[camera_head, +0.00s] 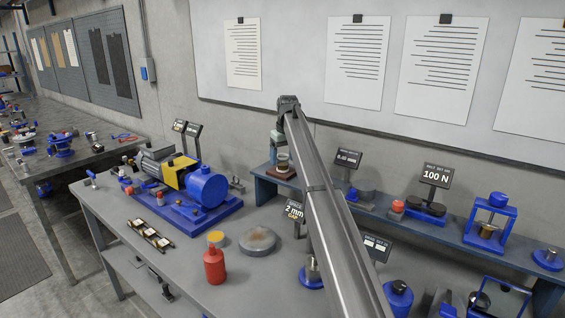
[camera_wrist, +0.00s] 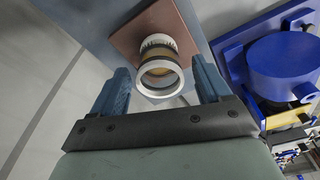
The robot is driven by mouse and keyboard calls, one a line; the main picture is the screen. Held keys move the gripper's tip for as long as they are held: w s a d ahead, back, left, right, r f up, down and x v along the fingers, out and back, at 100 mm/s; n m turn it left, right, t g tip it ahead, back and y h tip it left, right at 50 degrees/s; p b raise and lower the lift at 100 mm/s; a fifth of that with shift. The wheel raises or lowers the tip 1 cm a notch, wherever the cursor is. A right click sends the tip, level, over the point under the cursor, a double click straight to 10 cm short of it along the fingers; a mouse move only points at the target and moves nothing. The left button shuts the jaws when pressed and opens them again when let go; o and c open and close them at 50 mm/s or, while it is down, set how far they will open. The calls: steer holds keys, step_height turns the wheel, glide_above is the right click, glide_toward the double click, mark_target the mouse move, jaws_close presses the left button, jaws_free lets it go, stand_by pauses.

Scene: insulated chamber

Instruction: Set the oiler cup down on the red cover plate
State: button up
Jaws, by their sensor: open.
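The oiler cup (camera_wrist: 160,76) is a round clear cup with pale rims and an amber tint inside. It stands on the square red-brown cover plate (camera_wrist: 124,38), near the plate's edge in the wrist view. In the head view the cup (camera_head: 282,159) also sits on the plate (camera_head: 276,172), at the left end of the blue shelf. My gripper (camera_wrist: 160,66) is open, with one blue finger on each side of the cup's near rim and a visible gap at both sides. In the head view my gripper (camera_head: 278,142) is just above the cup; its fingers are hard to make out.
A blue pump (camera_head: 207,187) with a yellow guard stands left of the shelf. A red bottle (camera_head: 214,265) and a grey disc (camera_head: 258,240) are on the bench in front. The wall is close behind the shelf (camera_head: 261,188). Several gauges and signs stand to the right.

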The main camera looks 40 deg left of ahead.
mark_target(285, 171)
step_height(285, 171, up, 10)
steer(key=d, duration=0.1)
steer(key=shift+s+d+f, duration=0.15)
steer(key=shift+s+f, duration=0.1)
steer(key=shift+s, duration=0.05)
steer(key=shift+r, duration=0.1)
stand_by(0.4)
